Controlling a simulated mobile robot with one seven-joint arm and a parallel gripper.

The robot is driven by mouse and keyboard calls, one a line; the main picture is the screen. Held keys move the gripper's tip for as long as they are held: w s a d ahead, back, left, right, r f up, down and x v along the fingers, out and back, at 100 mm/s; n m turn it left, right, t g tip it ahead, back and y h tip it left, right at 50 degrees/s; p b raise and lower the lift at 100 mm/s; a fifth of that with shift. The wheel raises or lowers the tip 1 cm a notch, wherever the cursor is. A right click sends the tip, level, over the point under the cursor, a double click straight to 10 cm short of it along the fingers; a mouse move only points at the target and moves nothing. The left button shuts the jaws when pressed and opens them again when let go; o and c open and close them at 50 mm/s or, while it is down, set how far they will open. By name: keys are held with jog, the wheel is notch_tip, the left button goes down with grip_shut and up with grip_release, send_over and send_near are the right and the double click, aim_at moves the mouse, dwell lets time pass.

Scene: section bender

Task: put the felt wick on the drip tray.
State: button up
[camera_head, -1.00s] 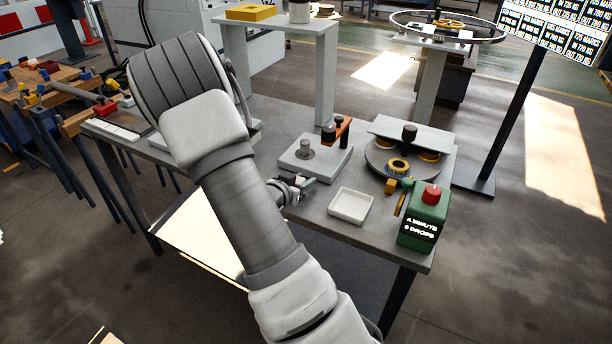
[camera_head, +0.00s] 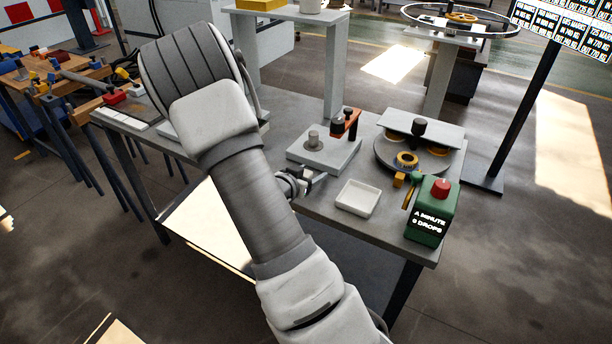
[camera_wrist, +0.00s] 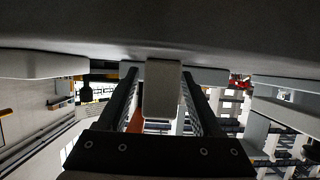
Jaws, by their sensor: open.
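The drip tray is likely the shallow white square tray (camera_head: 357,199) near the table's front edge; it looks empty. My gripper (camera_head: 316,180) is low over the table, left of the tray and in front of a pale plate (camera_head: 330,158). A short grey peg (camera_head: 313,140) stands upright on that plate; I cannot tell whether it is the felt wick. In the wrist view my gripper's dark fingers (camera_wrist: 158,74) are apart. A pale block (camera_wrist: 162,92) shows between them; whether it is within their reach is unclear. No other thing is clearly the wick.
A green box with a red knob (camera_head: 432,212) stands right of the tray. Behind it is a round turntable (camera_head: 384,158) with rings and a plate. An orange-brown bracket (camera_head: 350,124) rises behind the peg. A raised white shelf (camera_head: 290,22) stands at the back.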

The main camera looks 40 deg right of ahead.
jog(key=p+v, duration=0.3)
jog(key=v, duration=1.4)
jog(key=w+a+r+n+t+y, duration=0.35)
jog(key=w+a+y, duration=0.25)
jog(key=a+y, duration=0.25)
jog(key=a+r+n+y, duration=0.3)
jog(key=a+r+y, duration=0.1)
jog(key=a+r, duration=0.35)
jog(key=s+r+n+y, duration=0.1)
jog(key=s+r+n, duration=0.2)
jog(key=s, duration=0.4)
jog(key=s+a+r+n+g+y, duration=0.1)
jog(key=s+r+n, duration=0.2)
jog(key=s, duration=0.3)
jog(key=shift+s+a+r, duration=0.3)
jog(key=shift+s+r, duration=0.1)
jog(key=shift+r, duration=0.05)
jog(key=shift+n+g+h, duration=0.55)
jog(key=shift+g+h, duration=0.3)
jog(key=s+d, duration=0.1)
jog(key=s, duration=0.1)
jog(key=s+d, duration=0.1)
jog(key=s, duration=0.1)
jog(key=s+d, duration=0.1)
jog(key=shift+s+r, duration=0.35)
jog(key=shift+s, duration=0.05)
jog(key=shift+s+d, duration=0.25)
jog(key=shift+s, duration=0.15)
jog(key=shift+c, duration=1.3)
jog(key=shift+w, duration=0.1)
